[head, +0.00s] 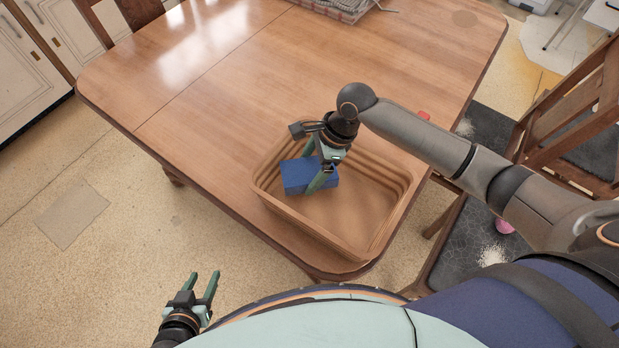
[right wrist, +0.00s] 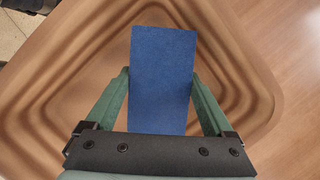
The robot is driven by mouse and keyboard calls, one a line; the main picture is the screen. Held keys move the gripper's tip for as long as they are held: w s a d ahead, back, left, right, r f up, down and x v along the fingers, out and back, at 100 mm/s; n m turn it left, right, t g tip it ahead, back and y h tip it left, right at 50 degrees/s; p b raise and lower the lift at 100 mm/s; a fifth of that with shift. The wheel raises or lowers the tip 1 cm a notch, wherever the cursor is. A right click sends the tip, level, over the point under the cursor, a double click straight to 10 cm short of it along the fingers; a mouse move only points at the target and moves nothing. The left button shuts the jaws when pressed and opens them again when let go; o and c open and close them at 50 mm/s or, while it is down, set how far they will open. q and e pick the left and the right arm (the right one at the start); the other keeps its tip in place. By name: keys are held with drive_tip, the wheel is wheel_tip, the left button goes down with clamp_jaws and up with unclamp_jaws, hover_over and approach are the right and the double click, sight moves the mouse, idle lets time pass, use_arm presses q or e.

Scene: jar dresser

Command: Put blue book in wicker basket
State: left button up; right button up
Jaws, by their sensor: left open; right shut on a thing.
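The blue book (head: 298,177) is held by my right gripper (head: 318,172) within the outline of the wicker basket (head: 345,238). In the right wrist view the blue book (right wrist: 162,75) sits between the two green fingers of my right gripper (right wrist: 162,105), with the ribbed walls of the basket (right wrist: 65,70) around it. I cannot tell whether the book touches the basket floor. The basket stands on the table near its front corner. My left gripper (head: 205,284) is open and empty, low at the left, off the table.
The wooden table (head: 230,90) is mostly clear. A wire-like rack or tray (head: 335,8) sits at its far edge. Wooden chairs (head: 575,120) stand at the right. A small red thing (head: 423,115) shows beside my right arm.

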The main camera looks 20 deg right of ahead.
sight(309, 179)
wheel_tip(309, 179, down, 4)
drive_tip(key=shift+r+b, duration=0.1)
drive_tip(key=shift+b, duration=0.25)
drive_tip(key=o, duration=1.5)
drive_tip(key=p+v, duration=0.1)
drive_tip(key=v, duration=1.1)
drive_tip(key=shift+p, duration=0.4)
